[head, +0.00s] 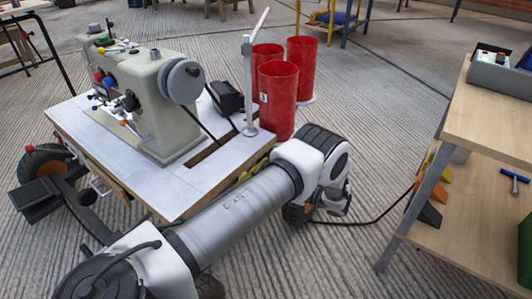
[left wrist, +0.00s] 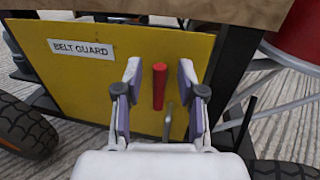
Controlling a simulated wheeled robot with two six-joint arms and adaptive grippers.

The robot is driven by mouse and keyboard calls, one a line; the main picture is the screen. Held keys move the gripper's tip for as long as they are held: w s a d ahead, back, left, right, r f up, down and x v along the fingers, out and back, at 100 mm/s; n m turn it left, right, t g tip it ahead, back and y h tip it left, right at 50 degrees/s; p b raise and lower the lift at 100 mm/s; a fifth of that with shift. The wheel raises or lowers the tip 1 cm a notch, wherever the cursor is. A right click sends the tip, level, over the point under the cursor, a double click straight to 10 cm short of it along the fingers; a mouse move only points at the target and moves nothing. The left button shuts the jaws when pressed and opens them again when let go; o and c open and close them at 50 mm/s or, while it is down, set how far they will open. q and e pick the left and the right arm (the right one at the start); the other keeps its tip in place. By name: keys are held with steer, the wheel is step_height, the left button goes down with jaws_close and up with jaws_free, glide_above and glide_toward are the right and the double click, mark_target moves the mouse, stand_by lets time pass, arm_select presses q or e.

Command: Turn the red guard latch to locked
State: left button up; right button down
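The red guard latch (left wrist: 159,86) is a short upright red bar on the yellow belt guard panel (left wrist: 80,85), which carries a "BELT GUARD" label. My left gripper (left wrist: 160,78) is open, with one finger on each side of the latch and a visible gap on both sides. I cannot tell how deep the fingertips reach toward the panel. A thin grey metal piece (left wrist: 168,120) shows just below the latch. In the head view my left arm reaches past the sewing machine table (head: 190,190); the latch and left gripper are hidden there. My right gripper is not in view.
A sewing machine (head: 150,95) stands on the table. A wooden shelf unit (head: 465,195) is at the right. A black cable (head: 365,222) crosses the floor. Black wheels (left wrist: 25,130) flank the panel.

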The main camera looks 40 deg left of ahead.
arm_select(q)
steer(key=shift+s+a, duration=0.25)
steer(key=shift+a, duration=0.4)
jaws_close()
steer(key=shift+s+r+n+p, duration=0.15)
steer(key=shift+s+n+p, duration=0.05)
steer(key=shift+n+p, duration=0.9)
steer(key=shift+s+d+f+n+t+h+p, duration=0.1)
steer(key=shift+s+f+n+t+h+p, duration=0.4)
steer(key=shift+n+p, duration=1.35)
steer(key=shift+s+f+n+t+y+p, duration=0.2)
steer(key=shift+n+t+p, duration=0.75)
steer(key=shift+n, duration=1.65)
steer(key=shift+s+d+f+n+t+h+p, duration=0.15)
steer(key=shift+f+n+t+h+p, duration=0.35)
steer(key=shift+n+p, duration=1.4)
steer(key=shift+a+n+b, duration=0.1)
steer(key=shift+n+b, duration=0.2)
steer(key=shift+n, duration=0.15)
